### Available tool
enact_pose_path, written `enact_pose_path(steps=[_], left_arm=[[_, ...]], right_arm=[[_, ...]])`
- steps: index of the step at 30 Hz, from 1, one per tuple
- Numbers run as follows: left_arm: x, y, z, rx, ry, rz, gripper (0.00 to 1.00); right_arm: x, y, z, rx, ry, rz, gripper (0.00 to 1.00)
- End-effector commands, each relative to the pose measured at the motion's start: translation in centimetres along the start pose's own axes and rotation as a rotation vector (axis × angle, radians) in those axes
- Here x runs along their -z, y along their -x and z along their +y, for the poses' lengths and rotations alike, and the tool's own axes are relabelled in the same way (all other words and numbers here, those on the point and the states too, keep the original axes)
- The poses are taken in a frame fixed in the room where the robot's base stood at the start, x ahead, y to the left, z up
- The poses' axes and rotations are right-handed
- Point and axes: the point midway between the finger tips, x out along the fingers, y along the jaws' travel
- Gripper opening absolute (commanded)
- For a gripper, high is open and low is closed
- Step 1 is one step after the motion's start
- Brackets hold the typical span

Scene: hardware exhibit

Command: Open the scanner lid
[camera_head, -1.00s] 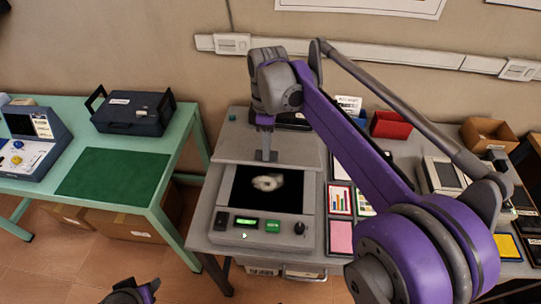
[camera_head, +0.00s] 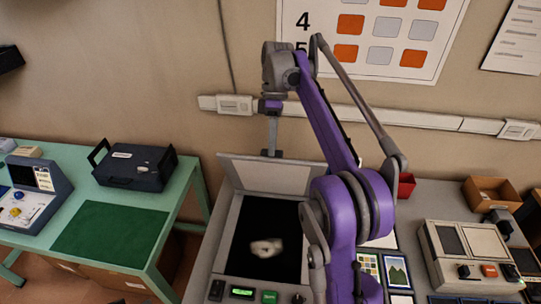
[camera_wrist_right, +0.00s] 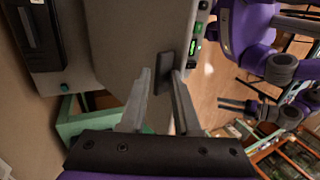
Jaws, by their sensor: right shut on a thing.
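The grey scanner (camera_head: 231,220) stands on the table with its dark glass bed bare. Its lid (camera_head: 289,178) is hinged at the back and stands raised, its pale underside facing the front. My right gripper (camera_head: 271,151) is at the lid's top edge, shut on the lid's dark handle. In the right wrist view the handle (camera_wrist_right: 166,66) sits between the fingertips, against the lid's grey outer face (camera_wrist_right: 125,45). My left gripper is out of the head view; dark prongs of it seem to show small in the wrist view (camera_wrist_right: 236,105).
A green table (camera_head: 184,190) with a dark blue case (camera_head: 135,168) stands left. Right of the scanner are colour cards (camera_head: 397,270), a red bin (camera_head: 405,185), a cardboard box (camera_head: 492,199) and a beige device (camera_head: 470,262). A wall conduit (camera_head: 365,112) runs behind the lid.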

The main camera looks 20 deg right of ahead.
Motion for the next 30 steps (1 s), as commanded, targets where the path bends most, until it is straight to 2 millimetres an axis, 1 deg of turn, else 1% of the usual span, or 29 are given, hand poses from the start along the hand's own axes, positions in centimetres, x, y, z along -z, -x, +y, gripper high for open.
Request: enact_pose_path(steps=[1,9,18,30], left_arm=[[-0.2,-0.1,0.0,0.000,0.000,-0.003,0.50],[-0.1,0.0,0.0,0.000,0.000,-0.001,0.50],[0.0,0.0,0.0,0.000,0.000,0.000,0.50],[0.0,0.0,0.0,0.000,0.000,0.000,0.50]], right_arm=[[-0.3,-0.6,1.9,-0.009,-0.011,-0.002,0.00],[-0.4,0.4,3.5,0.062,-0.012,0.000,0.00],[-0.5,0.9,4.4,0.103,-0.011,-0.001,0.00],[-0.5,0.9,4.6,0.112,-0.010,0.000,0.00]])
